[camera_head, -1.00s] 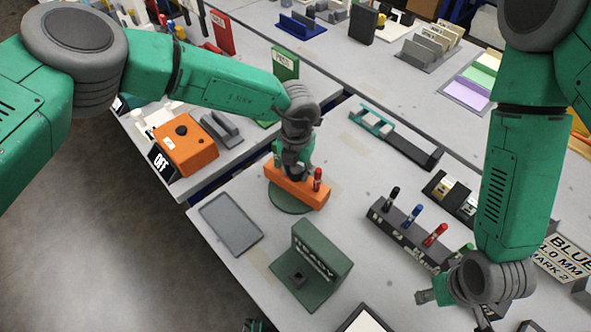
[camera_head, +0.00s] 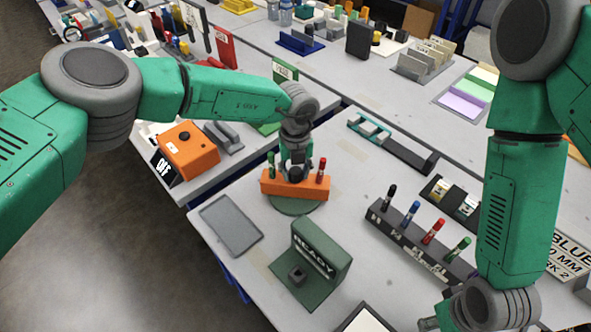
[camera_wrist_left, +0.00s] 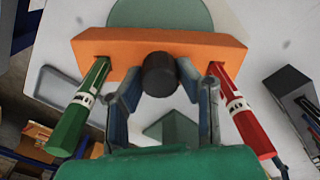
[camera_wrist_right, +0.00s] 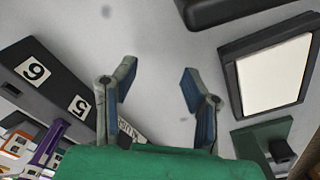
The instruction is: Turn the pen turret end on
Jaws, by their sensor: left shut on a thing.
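The pen turret is an orange bar (camera_head: 311,190) on a round green base (camera_head: 290,207), with a green pen (camera_head: 271,166) at its left end and a red pen (camera_head: 321,171) at its right end. The bar lies nearly level across the head view. My left gripper (camera_wrist_left: 159,76) is shut on the black knob (camera_wrist_left: 160,72) at the bar's middle, between the green pen (camera_wrist_left: 80,110) and red pen (camera_wrist_left: 240,108). My right gripper (camera_wrist_right: 157,70) is open and empty, near the bottom right of the head view, where its fingers are partly out of frame.
A grey tray (camera_head: 230,224) and a green READY stand (camera_head: 322,255) are in front of the turret. A dark rack (camera_head: 408,236) with several pens is to the right. An orange box (camera_head: 188,150) with an OFF sign sits on the left table.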

